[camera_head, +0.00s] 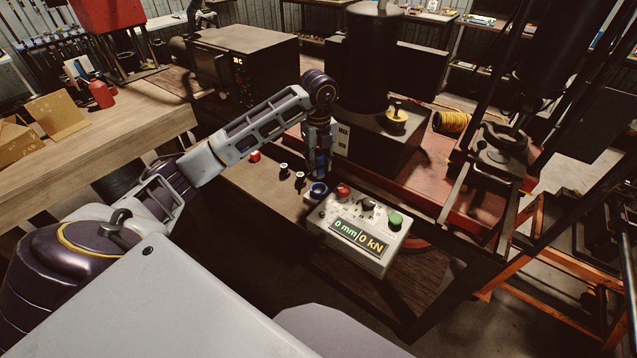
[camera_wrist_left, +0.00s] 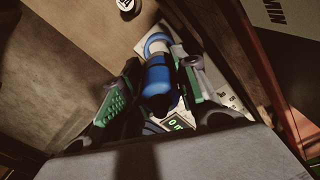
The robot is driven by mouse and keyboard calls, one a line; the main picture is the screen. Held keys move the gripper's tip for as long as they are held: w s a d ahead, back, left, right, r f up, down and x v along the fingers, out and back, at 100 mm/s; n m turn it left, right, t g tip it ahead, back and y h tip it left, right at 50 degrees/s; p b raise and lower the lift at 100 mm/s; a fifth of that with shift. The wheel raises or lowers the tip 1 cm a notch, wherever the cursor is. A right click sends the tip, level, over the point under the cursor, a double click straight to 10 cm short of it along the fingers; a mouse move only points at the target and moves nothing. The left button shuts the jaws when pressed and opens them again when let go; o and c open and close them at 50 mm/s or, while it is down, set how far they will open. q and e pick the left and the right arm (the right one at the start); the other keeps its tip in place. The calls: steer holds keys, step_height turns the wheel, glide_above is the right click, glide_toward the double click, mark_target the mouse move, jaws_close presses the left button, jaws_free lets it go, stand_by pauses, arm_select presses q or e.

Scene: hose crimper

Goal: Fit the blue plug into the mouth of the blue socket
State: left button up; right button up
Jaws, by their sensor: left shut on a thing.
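The blue plug (camera_head: 320,162) is held upright in my left gripper (camera_head: 319,152), just above the blue socket (camera_head: 319,189) at the left corner of the control box. In the left wrist view, the plug (camera_wrist_left: 158,82) is a blue cylinder between the two green-padded fingers of the left gripper (camera_wrist_left: 161,72). The socket's blue ring (camera_wrist_left: 157,43) shows beyond the fingertips on the pale box. The plug appears apart from the socket, though the exact gap and alignment are hard to tell. My right gripper is not in view.
A dark press (camera_head: 372,75) stands behind. A wooden bench (camera_head: 120,125) with cardboard boxes is at the left.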

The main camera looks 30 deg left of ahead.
mark_target(319, 172)
arm_select(q)
step_height(319, 172, down, 4)
steer(key=shift+r, duration=0.1)
steer(key=shift+f, duration=0.2)
steer(key=shift+f+p, duration=0.45)
steer(key=shift+f, duration=1.25)
steer(key=shift+f, duration=0.15)
steer(key=o, duration=1.1)
